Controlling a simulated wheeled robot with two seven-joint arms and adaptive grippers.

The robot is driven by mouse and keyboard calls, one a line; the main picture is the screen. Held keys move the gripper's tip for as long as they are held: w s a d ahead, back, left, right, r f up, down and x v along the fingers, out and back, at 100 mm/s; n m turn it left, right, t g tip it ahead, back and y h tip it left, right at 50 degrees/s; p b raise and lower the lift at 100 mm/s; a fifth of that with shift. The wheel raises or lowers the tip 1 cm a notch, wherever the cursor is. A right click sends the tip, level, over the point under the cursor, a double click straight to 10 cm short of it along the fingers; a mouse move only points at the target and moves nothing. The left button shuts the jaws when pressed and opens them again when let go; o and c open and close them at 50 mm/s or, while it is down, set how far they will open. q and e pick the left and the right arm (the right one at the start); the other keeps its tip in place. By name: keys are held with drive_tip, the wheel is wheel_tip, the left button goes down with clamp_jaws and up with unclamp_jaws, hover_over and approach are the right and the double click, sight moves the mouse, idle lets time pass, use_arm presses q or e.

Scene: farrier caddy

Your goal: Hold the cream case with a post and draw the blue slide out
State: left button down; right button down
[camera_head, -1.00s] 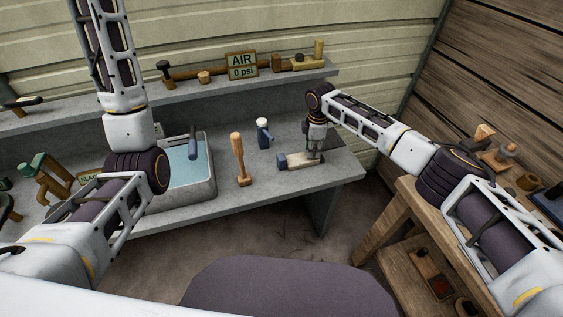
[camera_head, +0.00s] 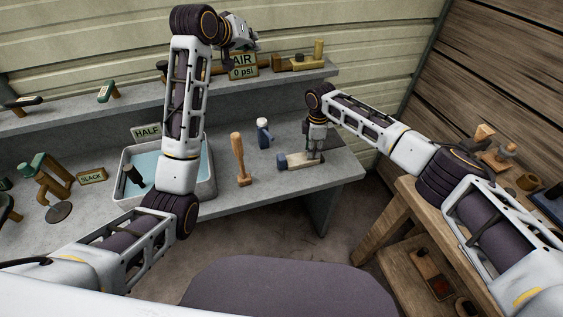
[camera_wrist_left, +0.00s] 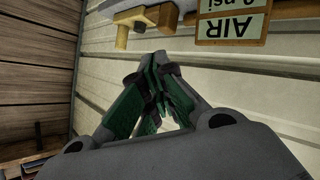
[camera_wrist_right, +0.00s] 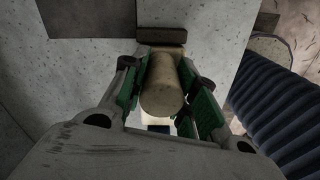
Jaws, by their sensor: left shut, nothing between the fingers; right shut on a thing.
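The cream case (camera_head: 303,161) lies on the grey bench at its right part, with the blue slide (camera_head: 282,162) showing at its left end. My right gripper (camera_head: 314,153) is over the case, pointing down. In the right wrist view, the right gripper (camera_wrist_right: 165,95) is shut on the cream post (camera_wrist_right: 162,90); a bit of blue (camera_wrist_right: 158,128) shows below it. My left gripper (camera_head: 250,47) is raised by the back wall near the AIR sign, well away from the case. In the left wrist view, the left gripper (camera_wrist_left: 165,70) has its fingers together and empty.
The AIR sign (camera_head: 242,66) stands on the upper shelf (camera_head: 300,83) behind the left gripper. A wooden-handled tool (camera_head: 238,158) and a white-topped blue item (camera_head: 263,133) stand left of the case. A water trough (camera_head: 206,180) is further left, partly behind my left arm.

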use_arm(q)
drive_tip(key=s+d+f+n+g, duration=0.2)
drive_tip(key=s+d+f, duration=0.3)
drive_tip(key=f, duration=0.8)
drive_tip(key=s+d+f+n+g+y, duration=0.1)
drive_tip(key=s+d+f+g, duration=0.3)
drive_tip(key=f, duration=0.9)
drive_tip(key=s+d+n, duration=0.1)
drive_tip(key=d, duration=0.2)
drive_tip(key=shift+s+d+f, duration=0.2)
drive_tip(key=shift+f, duration=0.05)
drive_tip(key=shift+f, duration=0.15)
